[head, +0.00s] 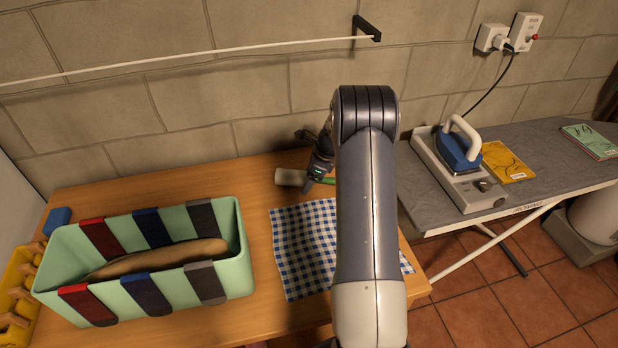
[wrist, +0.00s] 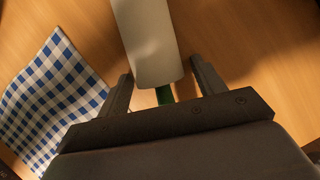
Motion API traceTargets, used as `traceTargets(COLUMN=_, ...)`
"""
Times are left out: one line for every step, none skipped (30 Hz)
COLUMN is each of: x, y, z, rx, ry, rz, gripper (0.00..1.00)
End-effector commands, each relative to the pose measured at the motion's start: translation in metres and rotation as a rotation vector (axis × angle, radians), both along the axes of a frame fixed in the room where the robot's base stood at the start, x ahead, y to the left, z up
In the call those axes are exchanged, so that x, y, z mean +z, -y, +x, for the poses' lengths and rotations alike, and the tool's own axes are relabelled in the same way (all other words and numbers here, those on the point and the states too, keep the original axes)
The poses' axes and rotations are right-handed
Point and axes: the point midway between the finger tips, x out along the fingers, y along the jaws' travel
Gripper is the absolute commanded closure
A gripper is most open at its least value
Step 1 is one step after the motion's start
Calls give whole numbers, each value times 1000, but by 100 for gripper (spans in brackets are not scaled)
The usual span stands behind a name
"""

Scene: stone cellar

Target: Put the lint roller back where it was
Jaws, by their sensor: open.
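The lint roller (head: 291,177) lies on the wooden table near the back wall, with a pale roll and a green handle. In the wrist view the roll (wrist: 148,40) points away from me and a bit of green handle shows below it. My gripper (head: 318,178) is at the handle, partly hidden by my arm. In the wrist view my gripper (wrist: 163,82) is open, with one finger on each side of the roller's lower end. Whether a finger touches it I cannot tell.
A blue checked cloth (head: 302,245) lies in front of the roller. A mint green bin (head: 235,275) with coloured straps stands left, beside a yellow holder (head: 18,290) and a blue block (head: 57,218). An ironing board (head: 420,190) with an iron (head: 460,150) is at right. Bare table lies left of the roller.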

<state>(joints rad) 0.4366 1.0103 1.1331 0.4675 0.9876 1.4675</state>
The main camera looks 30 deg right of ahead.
Motion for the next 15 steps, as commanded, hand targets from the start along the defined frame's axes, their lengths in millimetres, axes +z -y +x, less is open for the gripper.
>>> traceTargets(x=4, y=0, z=0, rx=0, ry=1, rz=-1, gripper=35)
traceTargets(x=5, y=2, z=0, rx=-1, ry=2, rz=-1, gripper=35)
traceTargets(x=10, y=4, z=-1, rx=-2, ry=4, rz=-1, gripper=35)
traceTargets(x=14, y=5, z=-2, rx=-2, ry=4, rz=-2, gripper=35)
traceTargets(x=19, y=7, z=-3, rx=-2, ry=4, rz=-2, gripper=35)
traceTargets(x=26, y=9, z=-5, rx=-2, ry=5, rz=-2, gripper=35)
traceTargets(x=32, y=11, z=-6, rx=-2, ry=5, rz=-2, gripper=35)
traceTargets(x=38, y=13, z=-7, rx=-2, ry=5, rz=-2, gripper=35)
traceTargets(x=46, y=16, z=-9, rx=-2, ry=5, rz=-2, gripper=35)
traceTargets(x=52, y=19, z=-11, rx=-2, ry=5, rz=-3, gripper=35)
traceTargets(x=58, y=21, z=-13, rx=-2, ry=5, rz=-3, gripper=35)
traceTargets(x=67, y=23, z=-14, rx=-2, ry=5, rz=-2, gripper=35)
traceTargets(x=72, y=25, z=-16, rx=-1, ry=5, rz=-2, gripper=35)
traceTargets(x=78, y=27, z=-17, rx=-1, ry=5, rz=-2, gripper=35)
traceTargets(x=85, y=29, z=-19, rx=-1, ry=5, rz=-2, gripper=35)
